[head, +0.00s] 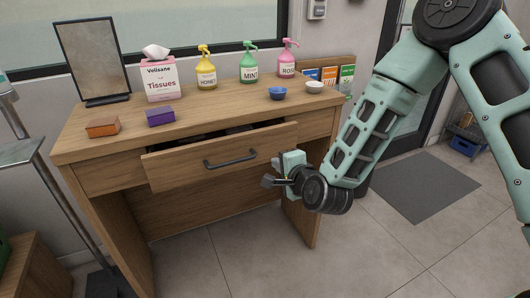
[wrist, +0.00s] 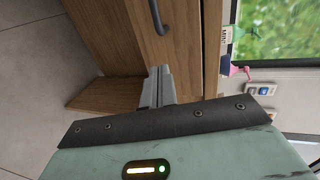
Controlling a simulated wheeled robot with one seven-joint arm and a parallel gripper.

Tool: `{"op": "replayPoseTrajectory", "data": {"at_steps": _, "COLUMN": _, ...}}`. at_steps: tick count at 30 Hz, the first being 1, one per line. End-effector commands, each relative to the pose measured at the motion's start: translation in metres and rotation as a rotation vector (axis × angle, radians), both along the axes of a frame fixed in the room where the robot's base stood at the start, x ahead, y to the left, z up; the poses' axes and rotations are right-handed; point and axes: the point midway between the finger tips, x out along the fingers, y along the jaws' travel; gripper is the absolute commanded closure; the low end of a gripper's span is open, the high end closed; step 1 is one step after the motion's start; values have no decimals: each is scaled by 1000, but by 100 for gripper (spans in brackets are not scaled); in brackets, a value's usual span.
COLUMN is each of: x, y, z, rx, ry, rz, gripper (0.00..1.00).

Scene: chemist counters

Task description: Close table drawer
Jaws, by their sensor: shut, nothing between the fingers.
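The wooden table drawer (head: 185,169) is partly pulled out of the table (head: 97,177), with a dark gap showing along its top. Its black bar handle (head: 230,159) is on the front face. In the wrist view the handle (wrist: 158,18) shows at the top. My gripper (head: 268,182) is shut and empty, to the right of the handle and lower, near the drawer's right end. In the wrist view my gripper's fingers (wrist: 159,72) are together in front of the wood. I cannot tell whether they touch it.
On the tabletop are a tissue box (head: 160,80), several pump bottles (head: 249,66), two small bowls (head: 278,93), an orange box (head: 102,127), a purple box (head: 160,116) and a framed panel (head: 92,58). A grey mat (head: 425,185) lies right. The floor in front is clear.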

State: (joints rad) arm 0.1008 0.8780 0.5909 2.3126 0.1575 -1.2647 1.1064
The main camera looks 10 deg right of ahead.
Motion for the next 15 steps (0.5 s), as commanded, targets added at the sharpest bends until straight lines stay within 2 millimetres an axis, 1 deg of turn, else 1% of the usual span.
{"op": "replayPoseTrajectory", "data": {"at_steps": 1, "x": 10, "y": 3, "z": -3, "rx": 1, "ry": -1, "rz": -1, "gripper": 100}}
{"op": "replayPoseTrajectory", "data": {"at_steps": 7, "x": 47, "y": 14, "z": -15, "rx": -1, "ry": 1, "rz": 0, "gripper": 100}}
{"op": "replayPoseTrajectory", "data": {"at_steps": 9, "x": 58, "y": 17, "z": -14, "rx": -2, "ry": -2, "rz": 0, "gripper": 100}}
{"op": "replayPoseTrajectory", "data": {"at_steps": 12, "x": 71, "y": 21, "z": -14, "rx": -2, "ry": -1, "rz": 1, "gripper": 100}}
{"op": "replayPoseTrajectory", "data": {"at_steps": 15, "x": 79, "y": 23, "z": -15, "rx": -2, "ry": 0, "rz": 1, "gripper": 100}}
